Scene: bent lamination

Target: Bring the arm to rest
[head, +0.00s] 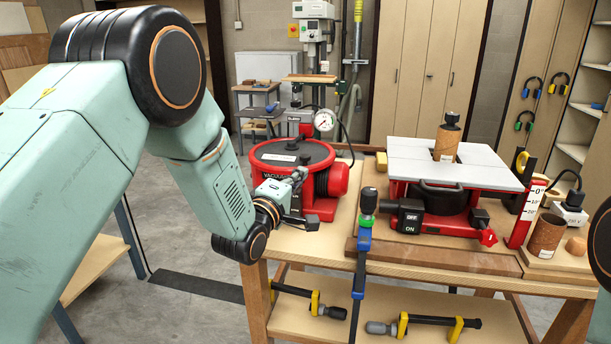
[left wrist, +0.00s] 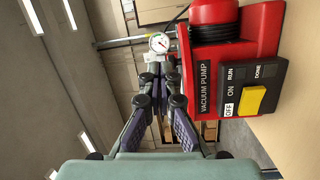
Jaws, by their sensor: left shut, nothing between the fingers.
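My left arm comes in from the left in the head view and bends down to its wrist beside the front left of the workbench. My left gripper (head: 301,198) is in front of the red vacuum pump (head: 326,182) and partly covers it. In the left wrist view my left gripper (left wrist: 160,80) is shut with nothing between its fingertips. My right gripper is out of the picture.
The workbench (head: 300,246) also carries a red machine with a grey top plate (head: 412,172), a cork-coloured cylinder (head: 546,236) and a red scale block (head: 527,212). A clamp (head: 362,240) stands at the front edge. More clamps (head: 310,300) lie on the lower shelf.

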